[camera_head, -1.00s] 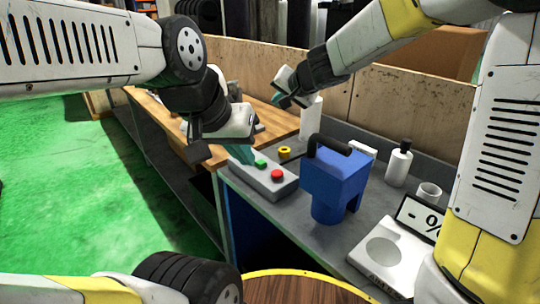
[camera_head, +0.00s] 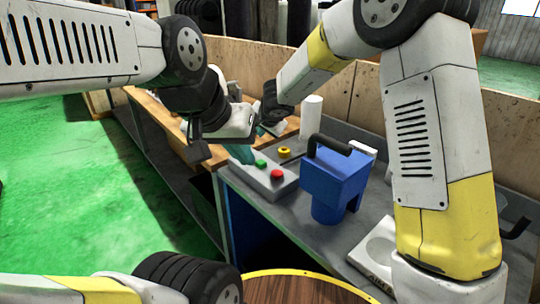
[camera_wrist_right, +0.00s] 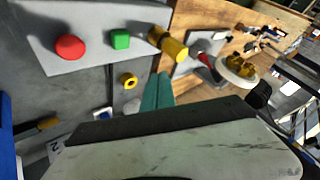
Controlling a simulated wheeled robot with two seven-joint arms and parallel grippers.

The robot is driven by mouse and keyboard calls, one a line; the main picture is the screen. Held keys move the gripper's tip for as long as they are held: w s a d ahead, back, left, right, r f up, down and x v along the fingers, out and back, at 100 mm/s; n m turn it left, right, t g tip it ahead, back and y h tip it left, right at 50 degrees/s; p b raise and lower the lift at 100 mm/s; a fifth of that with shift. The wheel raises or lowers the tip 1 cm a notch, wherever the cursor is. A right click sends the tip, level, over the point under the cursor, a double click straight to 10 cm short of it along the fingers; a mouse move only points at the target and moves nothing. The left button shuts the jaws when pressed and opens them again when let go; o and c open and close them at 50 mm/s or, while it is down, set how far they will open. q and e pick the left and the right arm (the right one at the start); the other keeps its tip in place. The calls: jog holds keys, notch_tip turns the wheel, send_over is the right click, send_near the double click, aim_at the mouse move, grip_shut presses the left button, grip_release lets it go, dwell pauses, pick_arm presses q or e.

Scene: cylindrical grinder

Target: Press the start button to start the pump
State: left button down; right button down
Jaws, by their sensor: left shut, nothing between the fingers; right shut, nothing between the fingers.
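A grey control box (camera_head: 262,180) sits on the grey bench, with a green button (camera_head: 260,164) and a red button (camera_head: 277,175). In the right wrist view, the green button (camera_wrist_right: 120,39) and red button (camera_wrist_right: 70,47) show at upper left. My left gripper (camera_head: 241,154) is shut and empty, its teal fingers pointing down close to the box's far end; I cannot tell whether they touch it. My right gripper (camera_head: 262,131) is shut and empty, beyond the box; its teal fingers (camera_wrist_right: 157,92) show in the right wrist view, apart from the green button.
A blue handled container (camera_head: 336,181) stands right of the box. A yellow cylindrical part (camera_wrist_right: 168,43) is at the box's end in the right wrist view. A wooden panel (camera_head: 355,95) backs the bench.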

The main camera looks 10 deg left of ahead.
aim_at(262, 163)
jog(key=shift+f, duration=4.1)
jog(key=shift+f, duration=0.1)
jog(key=shift+f, duration=0.3)
jog(key=shift+f, duration=0.6)
jog(key=shift+r, duration=1)
jog(key=shift+s+r, duration=0.1)
jog(key=shift+r, duration=2.45)
